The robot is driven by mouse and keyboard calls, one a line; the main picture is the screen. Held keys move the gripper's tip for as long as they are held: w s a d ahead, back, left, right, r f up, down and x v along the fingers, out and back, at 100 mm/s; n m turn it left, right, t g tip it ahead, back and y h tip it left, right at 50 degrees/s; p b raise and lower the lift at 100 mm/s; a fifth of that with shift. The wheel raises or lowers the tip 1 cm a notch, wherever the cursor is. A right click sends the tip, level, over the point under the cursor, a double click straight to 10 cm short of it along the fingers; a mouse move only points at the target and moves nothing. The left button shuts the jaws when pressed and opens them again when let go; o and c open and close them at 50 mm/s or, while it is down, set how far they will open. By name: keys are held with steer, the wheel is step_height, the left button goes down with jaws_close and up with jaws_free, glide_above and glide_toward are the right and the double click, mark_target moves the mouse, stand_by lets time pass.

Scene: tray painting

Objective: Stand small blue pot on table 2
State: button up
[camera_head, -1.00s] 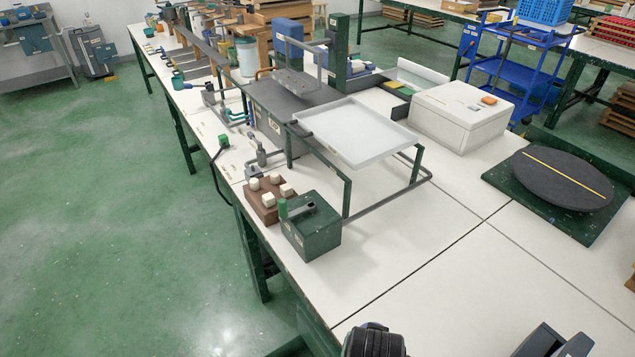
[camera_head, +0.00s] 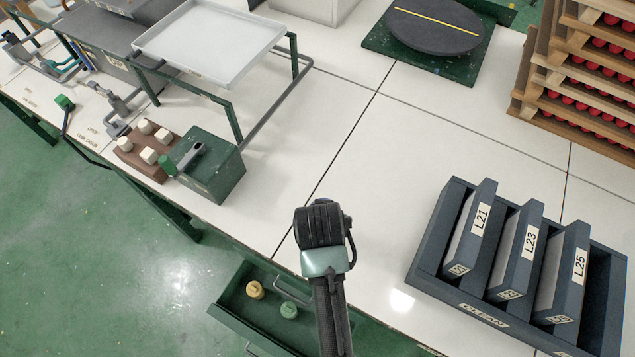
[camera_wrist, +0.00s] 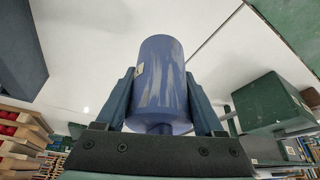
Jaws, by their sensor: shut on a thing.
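The small blue pot (camera_wrist: 158,98) is a blue cylinder with pale streaks and a small white label at its left edge. My gripper (camera_wrist: 162,78) is shut on it, with one dark blue finger on each side. In the head view my dark arm reaches over the front edge of the white table (camera_head: 400,150); the pot and fingers are hidden there behind my wrist. The pot's height above the tabletop cannot be told. No marking shows which table is table 2.
A dark rack (camera_head: 435,275) with L21, L23 and L25 units stands right. A green box (camera_head: 213,180) and brown block (camera_head: 135,155) stand left. A drawer (camera_head: 230,318) is open below the front edge. A turntable (camera_head: 435,25) is at the back. The middle tabletop is clear.

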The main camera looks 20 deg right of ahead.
steer(key=shift+w+f, duration=0.15)
steer(key=shift+f, duration=2.75)
steer(key=shift+f, duration=0.1)
steer(key=o, duration=0.9)
steer(key=shift+o, duration=0.2)
steer(key=p+v, duration=0.1)
steer(key=v, duration=1.1)
steer(key=w+a+r+n+t, duration=0.1)
steer(key=w+r+t, duration=0.35)
steer(key=r, duration=0.65)
steer(key=w+a+r+n+t, duration=0.15)
steer(key=w+r+t, duration=0.35)
steer(key=r, duration=0.6)
steer(key=w+a+r+t, duration=0.25)
steer(key=w+r, duration=0.35)
steer(key=r, duration=0.4)
steer(key=s+a+r+n+t, duration=0.1)
steer(key=s+r+t, duration=0.2)
steer(key=r, duration=0.7)
steer(key=s+a+r+n+t+y, duration=0.1)
steer(key=s+r+t, duration=0.3)
steer(key=r, duration=0.6)
steer(key=s+a+r+n+t+y, duration=0.1)
steer(key=s+a+r+t, duration=0.2)
steer(key=r, duration=0.8)
steer(key=shift+s+a+t, duration=0.25)
steer(key=shift+s+t, duration=0.45)
